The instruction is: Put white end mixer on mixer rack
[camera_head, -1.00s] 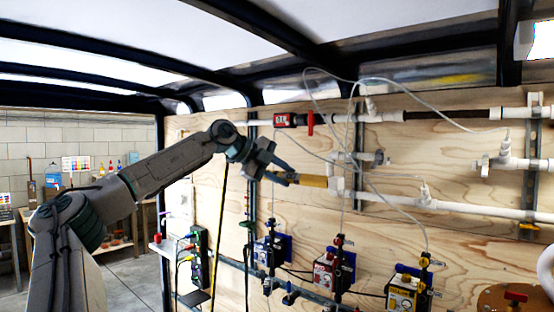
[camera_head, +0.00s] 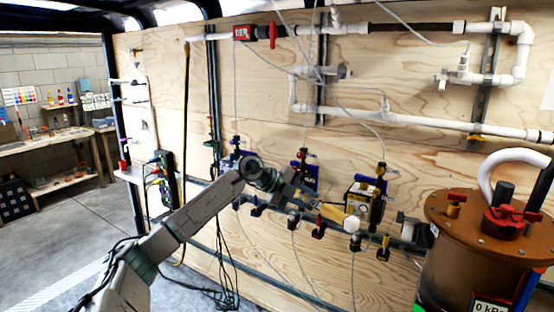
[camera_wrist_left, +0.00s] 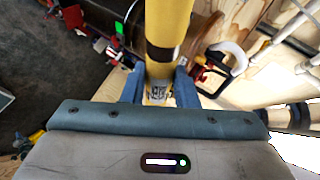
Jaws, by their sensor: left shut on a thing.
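My left gripper (camera_head: 303,202) is shut on a yellow mixer (camera_head: 333,213) with a white end (camera_head: 351,222). The mixer points right and slightly down, in front of the wall pumps and clear of the white pipes. In the left wrist view, the yellow tube (camera_wrist_left: 168,22) stands between the blue fingers (camera_wrist_left: 160,88), with a dark band and a small label near the grip. I cannot tell which fixture is the mixer rack. My right gripper is not in view.
White pipes (camera_head: 405,114) run along the plywood wall above. A yellow pump (camera_head: 362,203) is close behind the mixer. A brown-lidded tank (camera_head: 475,230) with a red fitting stands at the right. Floor at the left is open. Thin tubes hang across the wall.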

